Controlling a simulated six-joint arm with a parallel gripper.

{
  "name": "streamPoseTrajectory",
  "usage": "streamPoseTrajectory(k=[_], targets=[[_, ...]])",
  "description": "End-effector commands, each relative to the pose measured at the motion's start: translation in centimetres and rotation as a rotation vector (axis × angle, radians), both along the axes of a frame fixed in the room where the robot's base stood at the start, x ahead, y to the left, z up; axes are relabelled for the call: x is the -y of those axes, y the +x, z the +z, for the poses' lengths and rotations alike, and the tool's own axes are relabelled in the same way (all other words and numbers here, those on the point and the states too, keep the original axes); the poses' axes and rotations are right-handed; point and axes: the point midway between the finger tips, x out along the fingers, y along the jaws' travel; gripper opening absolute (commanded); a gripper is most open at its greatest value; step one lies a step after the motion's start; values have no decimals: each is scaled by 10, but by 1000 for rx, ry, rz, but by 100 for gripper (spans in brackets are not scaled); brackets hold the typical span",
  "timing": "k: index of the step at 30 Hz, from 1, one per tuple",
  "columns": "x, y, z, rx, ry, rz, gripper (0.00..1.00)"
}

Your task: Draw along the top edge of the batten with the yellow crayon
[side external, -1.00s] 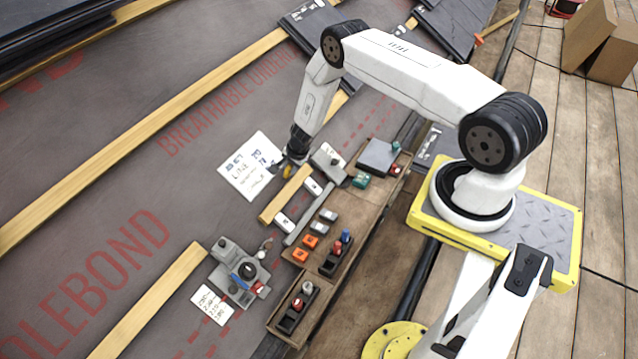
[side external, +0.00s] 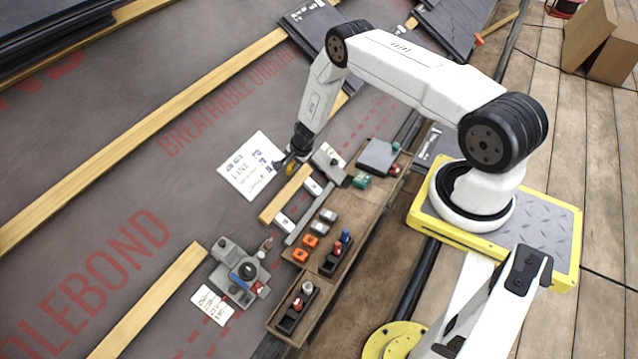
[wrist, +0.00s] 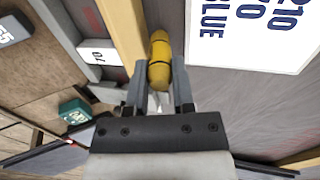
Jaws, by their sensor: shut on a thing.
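My gripper (wrist: 158,98) is shut on the yellow crayon (wrist: 159,58), a short thick cylinder that points away from the jaws in the wrist view. The crayon lies close beside a wooden batten (wrist: 122,35); I cannot tell whether it touches. In the side view my gripper (side external: 294,166) is low at the upper end of the short batten (side external: 286,194), between it and the white sheet. The crayon is mostly hidden there, and no drawn line can be made out on the batten.
A white lettered sheet (side external: 252,166) lies left of the gripper. Grey blocks with white labels (side external: 284,222) sit along the batten's right side. A wooden tray (side external: 322,262) holds orange blocks and other tools. A grey device (side external: 238,272) stands at lower left. Bare membrane lies left.

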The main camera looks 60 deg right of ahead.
Motion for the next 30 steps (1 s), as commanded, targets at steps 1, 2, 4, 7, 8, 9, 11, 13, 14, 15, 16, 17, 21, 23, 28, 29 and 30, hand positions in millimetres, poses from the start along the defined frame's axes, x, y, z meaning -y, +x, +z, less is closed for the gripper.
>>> streamPoseTrajectory(k=[1,2,4,7,8,9,11,13,14,15,16,17,21,23,28,29,30], targets=[[2,0,0,1,0,-1,0],[3,0,0,2,-1,-1,0],[4,0,0,2,-1,0,0],[5,0,0,3,-1,0,0],[5,0,0,3,-1,0,0],[5,0,0,3,-1,0,0],[5,0,0,3,0,0,0],[5,0,0,3,-1,0,0],[5,0,0,3,-1,0,0],[6,0,0,4,-1,0,0],[6,0,0,4,-1,0,0],[7,0,-1,5,-1,0,0],[11,0,-1,7,-2,0,0],[13,0,-1,8,-2,0,0],[15,0,-1,10,-3,0,0],[15,0,-1,10,-2,0,0],[15,0,-1,10,-2,0,0]])
